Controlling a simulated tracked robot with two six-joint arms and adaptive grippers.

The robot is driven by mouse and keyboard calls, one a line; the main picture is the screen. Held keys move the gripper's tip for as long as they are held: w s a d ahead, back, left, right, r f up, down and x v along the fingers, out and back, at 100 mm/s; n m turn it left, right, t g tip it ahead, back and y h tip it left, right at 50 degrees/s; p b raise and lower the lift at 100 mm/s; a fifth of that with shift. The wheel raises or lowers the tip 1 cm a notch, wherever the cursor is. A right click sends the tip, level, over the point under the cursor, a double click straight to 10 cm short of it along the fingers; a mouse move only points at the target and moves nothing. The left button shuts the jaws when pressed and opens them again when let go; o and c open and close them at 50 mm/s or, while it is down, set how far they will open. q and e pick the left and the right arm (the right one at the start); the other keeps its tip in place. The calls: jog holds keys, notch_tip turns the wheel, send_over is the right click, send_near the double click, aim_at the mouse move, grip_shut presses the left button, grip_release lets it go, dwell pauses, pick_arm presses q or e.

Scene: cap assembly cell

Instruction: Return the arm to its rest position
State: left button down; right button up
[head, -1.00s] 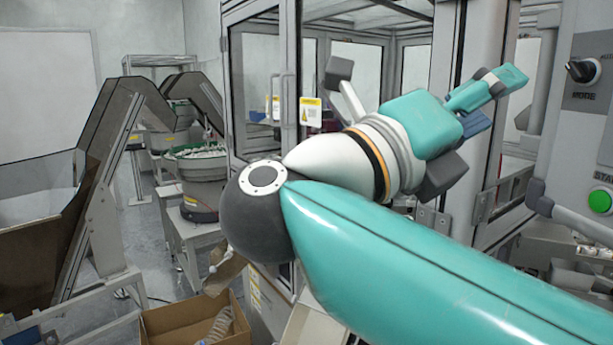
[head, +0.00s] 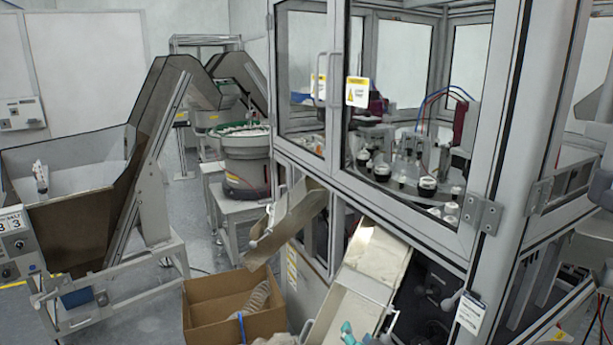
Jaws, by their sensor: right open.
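My left arm and left gripper are out of view.
A glass-walled machine (head: 470,235) fills the right side. A pale chute (head: 365,270) slopes from it beside an open cardboard box (head: 208,318). A hopper conveyor (head: 95,215) and a bowl feeder (head: 245,165) stand left. Floor shows between them.

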jog(key=s+f+n+g+y, duration=0.1)
jog(key=s+f+g, duration=0.1)
jog(key=s+f, duration=0.3)
jog(key=s+f+n+g, duration=0.1)
jog(key=s+f+g, duration=0.15)
jog(key=f, duration=0.45)
jog(key=s+f+n+g+y, duration=0.1)
jog(key=s+f+g, duration=0.3)
jog(key=s, duration=0.8)
jog(key=s+f+n+g+y, duration=0.1)
jog(key=s+f+g, duration=0.4)
jog(key=s+f, duration=0.4)
jog(key=s, duration=0.4)
jog(key=shift+s+d+f, duration=0.25)
jog(key=shift+d+f, duration=0.05)
jog(key=shift+d, duration=0.05)
